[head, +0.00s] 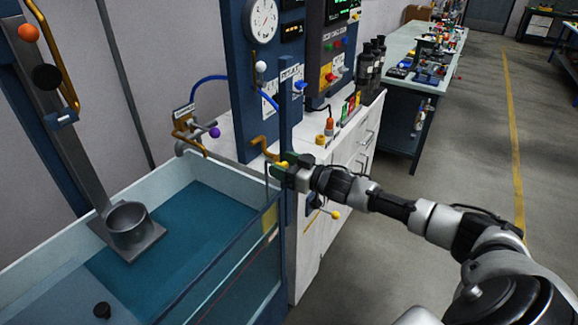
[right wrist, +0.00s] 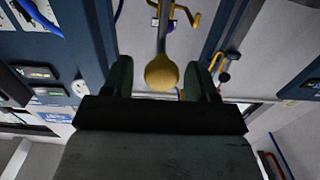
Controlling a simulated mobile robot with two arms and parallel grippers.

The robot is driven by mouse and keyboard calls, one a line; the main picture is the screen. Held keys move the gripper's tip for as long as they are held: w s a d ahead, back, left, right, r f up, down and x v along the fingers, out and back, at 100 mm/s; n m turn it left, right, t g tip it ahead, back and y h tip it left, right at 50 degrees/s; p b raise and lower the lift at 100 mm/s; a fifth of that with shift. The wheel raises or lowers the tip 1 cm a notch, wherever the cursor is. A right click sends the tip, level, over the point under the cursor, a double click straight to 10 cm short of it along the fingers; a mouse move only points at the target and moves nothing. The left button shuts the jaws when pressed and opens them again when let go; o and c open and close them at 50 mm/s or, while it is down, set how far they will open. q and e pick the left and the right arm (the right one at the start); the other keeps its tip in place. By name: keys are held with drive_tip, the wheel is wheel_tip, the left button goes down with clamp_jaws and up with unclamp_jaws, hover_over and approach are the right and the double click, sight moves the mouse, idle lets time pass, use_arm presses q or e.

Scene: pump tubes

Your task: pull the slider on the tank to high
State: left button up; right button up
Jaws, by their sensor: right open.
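The tank (head: 225,262) is a clear-walled basin of blue-green water at the left and centre of the head view. My right gripper (head: 281,168) is at the tank's far right corner, beside a dark blue upright post (head: 286,125). In the right wrist view, a yellow ball knob (right wrist: 162,73) on a rod shows between the two dark green fingers (right wrist: 162,80). The fingers are open, with gaps beside the knob. In the head view, a bit of yellow shows at the fingertips. I cannot tell for sure that this knob is the slider. My left gripper is out of view.
A second yellow knob (head: 335,214) on a lever sits below my right gripper. A purple knob (head: 214,132) and brown pipes are behind the tank. A metal cup (head: 130,226) stands in the tank. A white cabinet (head: 352,145) is behind my arm; open floor lies right.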

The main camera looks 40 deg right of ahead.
drive_tip(key=shift+s+d+f, duration=0.15)
drive_tip(key=shift+s+d, duration=0.1)
drive_tip(key=shift+s, duration=0.3)
drive_tip(key=b+v, duration=0.1)
drive_tip(key=v, duration=0.8)
drive_tip(key=shift+s, duration=0.3)
drive_tip(key=shift+d, duration=0.1)
